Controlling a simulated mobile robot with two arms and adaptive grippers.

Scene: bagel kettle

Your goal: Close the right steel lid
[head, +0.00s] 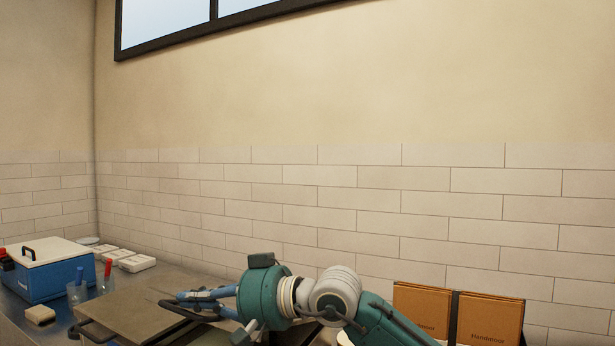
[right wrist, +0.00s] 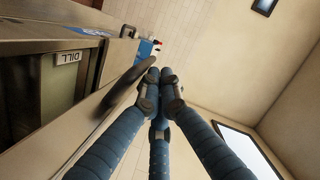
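A brushed steel lid (head: 140,305) lies flat or nearly flat on the counter unit in the head view; I cannot tell whether it is fully down. A dark curved handle (head: 185,308) shows at its right side, partly behind my right gripper (head: 190,297). In the right wrist view, the handle (right wrist: 122,86) is just left of the fingertips of my right gripper (right wrist: 159,76). The blue fingers converge, with nothing visible between their tips. I cannot tell whether they touch the handle. My left gripper is out of view.
A blue box with a white lid (head: 50,268) stands at the left. Cups with blue and red items (head: 104,283), a pale block (head: 40,314) and white containers (head: 130,260) are near it. Brown cartons (head: 455,315) stand at the right. A tiled wall (head: 350,210) is behind.

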